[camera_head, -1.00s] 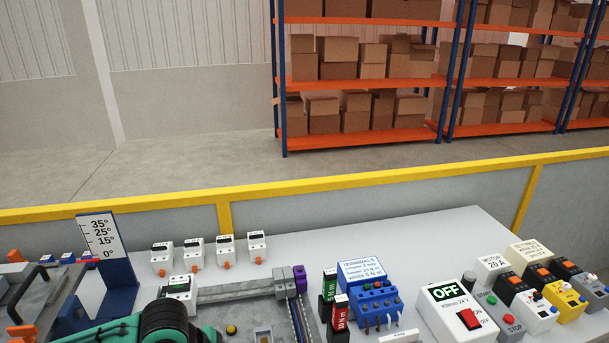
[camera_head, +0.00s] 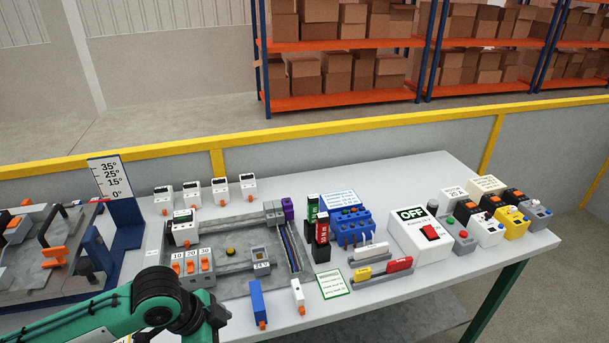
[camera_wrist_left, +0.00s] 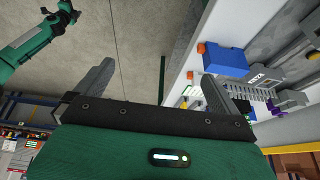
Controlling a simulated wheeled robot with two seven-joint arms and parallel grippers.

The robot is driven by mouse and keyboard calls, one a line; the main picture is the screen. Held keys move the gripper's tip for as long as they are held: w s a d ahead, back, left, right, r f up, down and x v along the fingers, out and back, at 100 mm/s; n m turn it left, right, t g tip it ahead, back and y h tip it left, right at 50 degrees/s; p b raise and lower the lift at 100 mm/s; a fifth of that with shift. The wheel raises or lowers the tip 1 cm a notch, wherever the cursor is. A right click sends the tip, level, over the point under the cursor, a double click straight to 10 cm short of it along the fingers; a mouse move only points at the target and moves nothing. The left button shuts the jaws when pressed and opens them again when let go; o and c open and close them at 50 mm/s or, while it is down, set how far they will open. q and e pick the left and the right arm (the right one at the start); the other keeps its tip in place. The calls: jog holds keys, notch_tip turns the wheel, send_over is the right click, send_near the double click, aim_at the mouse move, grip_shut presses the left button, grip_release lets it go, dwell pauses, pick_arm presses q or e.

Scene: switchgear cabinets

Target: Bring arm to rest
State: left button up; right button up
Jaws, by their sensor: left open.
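My left arm (camera_head: 105,308), green with a dark joint, enters the head view at the bottom left, in front of the table's near edge. Its gripper is outside that view. In the left wrist view my left gripper (camera_wrist_left: 157,72) has its two grey fingers wide apart, with nothing between them. Grey floor shows behind the gap, and the table edge and a blue block lie behind and beside the right finger. A green arm of mine (camera_wrist_left: 30,42) shows at the top left of the wrist view. My right gripper cannot be made out in either view.
The white table (camera_head: 400,172) carries a grey panel (camera_head: 230,285) with breakers, a blue block (camera_head: 257,303), a terminal block (camera_head: 350,222) and a white OFF box (camera_head: 418,236). A tilt stand (camera_head: 122,215) is at left. Open floor lies before the table.

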pick_arm(q)
jog(key=s+d+f+n+t+h, duration=0.1)
jog(key=s+d+f+n+t, duration=0.15)
jog(key=d, duration=0.35)
jog(key=s+a+f+n+y, duration=0.5)
jog(key=s+a+f+n, duration=0.3)
jog(key=s+a+n, duration=0.5)
notch_tip(320, 180, down, 31)
jog(key=m+g, duration=0.2)
jog(key=m, duration=0.1)
jog(key=s+a+f, duration=0.2)
jog(key=s+f, duration=0.7)
jog(key=f, duration=0.1)
jog(key=s+a+f+b, duration=0.1)
jog(key=s+f, duration=0.8)
jog(key=f, duration=0.2)
jog(key=shift+s+a+g+y, duration=0.3)
jog(key=shift+a+g, duration=0.05)
jog(key=shift+g, duration=0.1)
